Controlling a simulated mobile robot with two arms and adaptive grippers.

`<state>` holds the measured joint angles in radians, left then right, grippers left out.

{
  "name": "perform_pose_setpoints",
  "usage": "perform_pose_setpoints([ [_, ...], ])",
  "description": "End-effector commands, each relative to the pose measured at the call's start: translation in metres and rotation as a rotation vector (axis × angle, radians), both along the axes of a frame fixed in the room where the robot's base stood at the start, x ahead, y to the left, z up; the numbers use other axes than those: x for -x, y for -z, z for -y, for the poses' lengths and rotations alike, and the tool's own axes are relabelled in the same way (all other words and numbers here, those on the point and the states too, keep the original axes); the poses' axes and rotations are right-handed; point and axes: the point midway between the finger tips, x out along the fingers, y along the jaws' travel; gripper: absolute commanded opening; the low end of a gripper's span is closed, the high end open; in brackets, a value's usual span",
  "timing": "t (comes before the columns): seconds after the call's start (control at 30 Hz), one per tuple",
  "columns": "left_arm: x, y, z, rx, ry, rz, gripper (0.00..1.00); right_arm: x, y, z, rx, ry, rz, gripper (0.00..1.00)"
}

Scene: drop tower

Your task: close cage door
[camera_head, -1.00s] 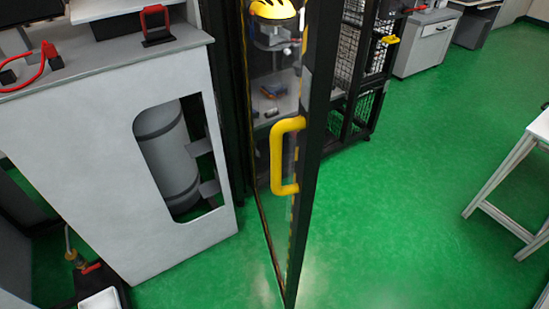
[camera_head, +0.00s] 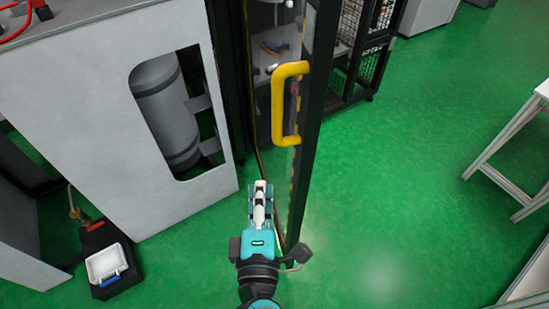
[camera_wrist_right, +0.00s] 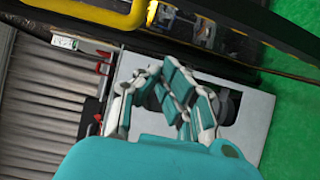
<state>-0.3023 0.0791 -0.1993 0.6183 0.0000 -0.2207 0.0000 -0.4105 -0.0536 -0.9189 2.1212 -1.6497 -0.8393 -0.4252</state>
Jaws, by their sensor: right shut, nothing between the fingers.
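The cage door (camera_head: 308,130) stands swung out from the cage, a clear panel in a dark frame seen nearly edge-on. Its yellow handle (camera_head: 278,103) is on the side facing left. My right gripper (camera_head: 259,187) is shut and empty, below the handle and just left of the door's lower part, apart from the handle. In the right wrist view the gripper (camera_wrist_right: 170,75) shows with its fingers together, and the yellow handle (camera_wrist_right: 125,20) crosses the top left. My left gripper is not in view.
A grey-white cabinet (camera_head: 80,110) with a cutout showing a grey cylinder (camera_head: 165,110) stands to the left. A black box with a white tray (camera_head: 107,263) is on the floor at lower left. A white table frame (camera_head: 510,140) stands at right. The green floor between is clear.

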Motion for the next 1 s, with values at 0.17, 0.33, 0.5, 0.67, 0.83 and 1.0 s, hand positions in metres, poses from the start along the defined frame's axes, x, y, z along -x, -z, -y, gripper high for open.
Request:
perform_pose_setpoints([
  [0.17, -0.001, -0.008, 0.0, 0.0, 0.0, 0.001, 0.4, -0.022, -0.005, 0.002, 0.001, 0.004, 0.006, 0.0],
  [0.33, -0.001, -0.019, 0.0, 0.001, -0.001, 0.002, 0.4, -0.059, -0.005, 0.003, 0.002, 0.002, 0.006, 0.0],
  [0.5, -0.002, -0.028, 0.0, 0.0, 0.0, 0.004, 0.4, -0.095, -0.005, 0.004, 0.001, 0.001, 0.005, 0.0],
  [0.67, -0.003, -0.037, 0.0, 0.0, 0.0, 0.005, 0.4, -0.103, -0.004, 0.026, 0.003, 0.001, 0.002, 0.0],
  [0.83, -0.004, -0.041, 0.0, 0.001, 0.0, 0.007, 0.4, -0.105, -0.002, 0.04, 0.002, -0.001, 0.002, 0.0],
  [1.0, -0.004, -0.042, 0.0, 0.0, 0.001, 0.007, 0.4, -0.106, 0.0, 0.044, -0.001, 0.0, 0.001, 0.0],
])
